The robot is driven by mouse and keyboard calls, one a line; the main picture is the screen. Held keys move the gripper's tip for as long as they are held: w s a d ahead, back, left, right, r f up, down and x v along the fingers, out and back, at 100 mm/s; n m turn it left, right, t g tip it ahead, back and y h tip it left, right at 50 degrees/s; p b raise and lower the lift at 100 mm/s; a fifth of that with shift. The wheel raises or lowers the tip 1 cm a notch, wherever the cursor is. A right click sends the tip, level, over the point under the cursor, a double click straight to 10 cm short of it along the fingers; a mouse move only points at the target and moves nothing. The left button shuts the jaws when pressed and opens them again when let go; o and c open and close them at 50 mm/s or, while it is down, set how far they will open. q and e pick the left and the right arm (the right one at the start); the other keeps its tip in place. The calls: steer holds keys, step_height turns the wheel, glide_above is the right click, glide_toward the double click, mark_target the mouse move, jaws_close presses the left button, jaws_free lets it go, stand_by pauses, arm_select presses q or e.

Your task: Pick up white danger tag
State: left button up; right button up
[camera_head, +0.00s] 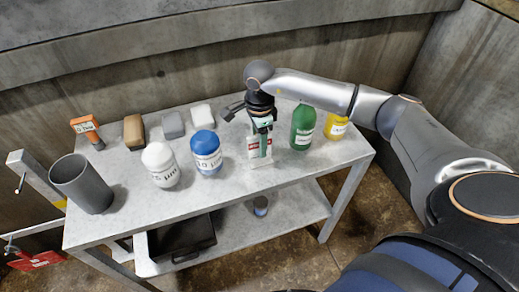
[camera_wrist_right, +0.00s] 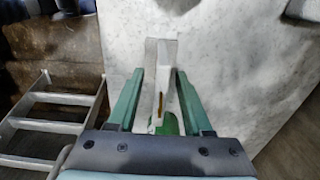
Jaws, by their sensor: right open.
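The white danger tag (camera_head: 254,154), with a red marking, stands upright near the front of the grey table, right of centre. My right gripper (camera_head: 264,128) reaches down over it and partly hides it. In the right wrist view, the white tag (camera_wrist_right: 166,55) lies between the two green fingers of my right gripper (camera_wrist_right: 159,74). The fingers are apart, with gaps on both sides of the tag. My left gripper is not in view.
On the table (camera_head: 120,215), a green bottle (camera_head: 303,127) and a yellow container (camera_head: 336,126) stand right of the tag. A blue-lidded jar (camera_head: 206,152), a white jar (camera_head: 160,164) and a grey cup (camera_head: 82,184) stand left. Several blocks and an orange tool (camera_head: 87,128) lie behind.

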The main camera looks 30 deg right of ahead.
steer(key=shift+f, duration=0.4)
steer(key=shift+c, duration=0.2)
jaws_close()
